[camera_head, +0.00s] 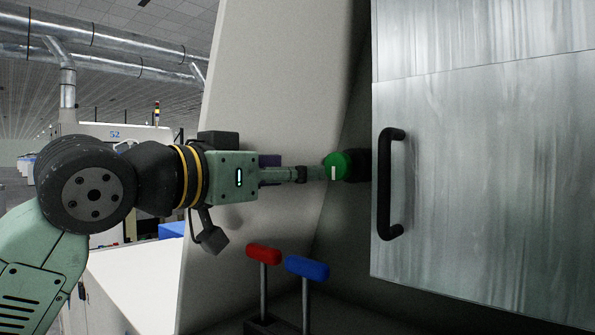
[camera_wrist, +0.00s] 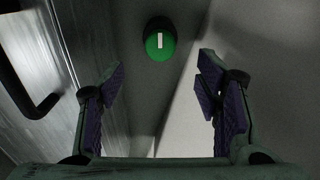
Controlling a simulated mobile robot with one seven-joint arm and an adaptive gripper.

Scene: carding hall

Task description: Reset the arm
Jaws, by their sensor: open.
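My arm reaches in from the left in the head view. I cannot tell the exact gap to the knob.
A metal door panel (camera_head: 480,190) with a black handle (camera_head: 386,185) stands right of the knob; the handle (camera_wrist: 30,95) shows left in the wrist view. Red (camera_head: 264,253) and blue (camera_head: 307,268) levers rise below my gripper. A pale slanted panel (camera_head: 270,75) stands behind it.

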